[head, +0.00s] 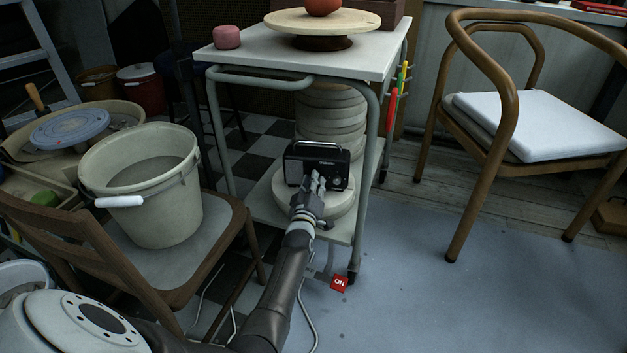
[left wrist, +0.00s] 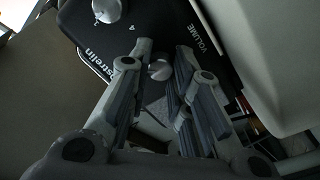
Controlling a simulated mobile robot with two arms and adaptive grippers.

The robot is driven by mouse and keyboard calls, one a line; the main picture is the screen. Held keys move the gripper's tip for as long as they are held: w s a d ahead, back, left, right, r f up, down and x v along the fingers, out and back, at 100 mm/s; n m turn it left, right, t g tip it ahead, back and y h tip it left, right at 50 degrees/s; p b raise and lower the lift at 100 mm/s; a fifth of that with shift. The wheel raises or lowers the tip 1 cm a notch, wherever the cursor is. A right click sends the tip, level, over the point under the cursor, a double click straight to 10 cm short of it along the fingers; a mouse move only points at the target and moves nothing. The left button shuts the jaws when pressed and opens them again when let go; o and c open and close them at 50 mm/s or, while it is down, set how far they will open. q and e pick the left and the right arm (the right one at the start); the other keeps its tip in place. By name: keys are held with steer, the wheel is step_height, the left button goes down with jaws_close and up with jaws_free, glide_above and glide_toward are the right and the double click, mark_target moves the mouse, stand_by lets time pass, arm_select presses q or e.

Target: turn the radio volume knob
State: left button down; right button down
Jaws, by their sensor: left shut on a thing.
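The black radio (head: 327,163) with a handle stands on a pale round plaster piece on the cart's lower shelf. In the left wrist view the radio's dark face (left wrist: 152,22) fills the upper middle, with "VOLUME" lettering. A small silver knob (left wrist: 160,70) sits between my left fingers. A larger silver knob (left wrist: 108,10) is at the top, apart from the fingers. My left gripper (head: 317,182) is at the radio's front in the head view. In the left wrist view its fingers (left wrist: 160,75) are shut on the small knob. My right gripper is not in view.
The white cart (head: 240,57) has its tabletop above the radio and legs beside it. A stack of pale discs (head: 330,115) stands behind the radio. A bucket (head: 160,215) rests on a chair at left. A wooden armchair (head: 507,150) stands right.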

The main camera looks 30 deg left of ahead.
arm_select(q)
steer(key=n, duration=0.4)
steer(key=shift+a+n+y, duration=0.1)
steer(key=shift+n+y, duration=0.3)
steer(key=shift+n, duration=2)
steer(key=c, duration=1.3)
jaws_free()
steer(key=shift+f, duration=0.1)
steer(key=shift+s+d+f, duration=0.1)
steer(key=shift+s+d, duration=0.25)
steer(key=shift+s, duration=0.15)
steer(key=v, duration=1.1)
steer(key=shift+a, duration=0.1)
